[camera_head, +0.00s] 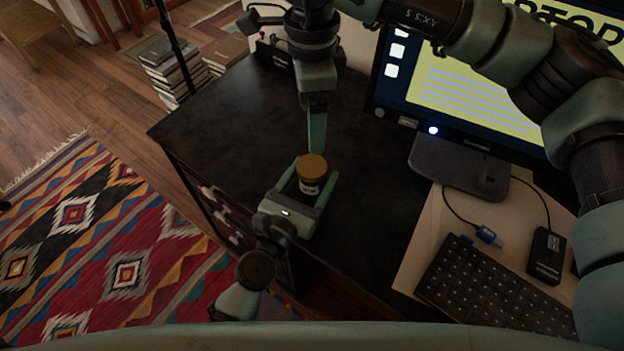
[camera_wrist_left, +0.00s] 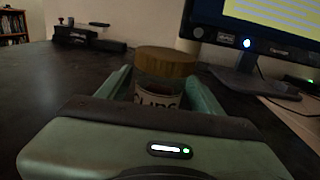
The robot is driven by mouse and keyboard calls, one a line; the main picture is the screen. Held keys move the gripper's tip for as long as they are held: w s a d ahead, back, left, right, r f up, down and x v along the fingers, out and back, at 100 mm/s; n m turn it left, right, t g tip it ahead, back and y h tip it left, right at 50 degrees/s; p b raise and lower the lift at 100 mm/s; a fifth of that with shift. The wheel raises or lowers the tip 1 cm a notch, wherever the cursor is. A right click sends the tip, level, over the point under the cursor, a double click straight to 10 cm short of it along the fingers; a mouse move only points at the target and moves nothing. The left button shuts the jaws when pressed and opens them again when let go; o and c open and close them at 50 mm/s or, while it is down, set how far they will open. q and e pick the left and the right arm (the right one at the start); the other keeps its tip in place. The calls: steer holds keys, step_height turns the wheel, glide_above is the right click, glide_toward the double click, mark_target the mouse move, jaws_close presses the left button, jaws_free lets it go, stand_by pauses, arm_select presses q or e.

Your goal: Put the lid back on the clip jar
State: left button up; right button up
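The clip jar (camera_head: 310,187) stands on the dark desktop, a clear jar with a pale label; the label also shows in the left wrist view (camera_wrist_left: 157,101). The round wooden lid (camera_head: 312,167) lies level over its mouth, also seen in the left wrist view (camera_wrist_left: 166,61). I see no clear gap under it. My left gripper (camera_head: 312,178) has a finger on each side of the jar, close against it. My right gripper (camera_head: 317,140) points down above the lid, edge-on, so its opening is hidden. It does not show in the left wrist view.
The monitor (camera_head: 460,170) stands right of the jar, with a keyboard (camera_head: 490,290) and mouse (camera_head: 547,255) in front on a pale mat. A black object (camera_wrist_left: 85,36) stands at the desk's back. The desktop left of the jar is clear.

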mark_target(306, 186)
arm_select(q)
steer(key=shift+s, duration=0.1)
steer(key=b+v, duration=0.1)
steer(key=v, duration=0.6)
steer(key=shift+a+f+b, duration=0.1)
steer(key=shift+b, duration=0.3)
steer(key=shift+s+a, duration=0.15)
steer(key=shift+s, duration=0.1)
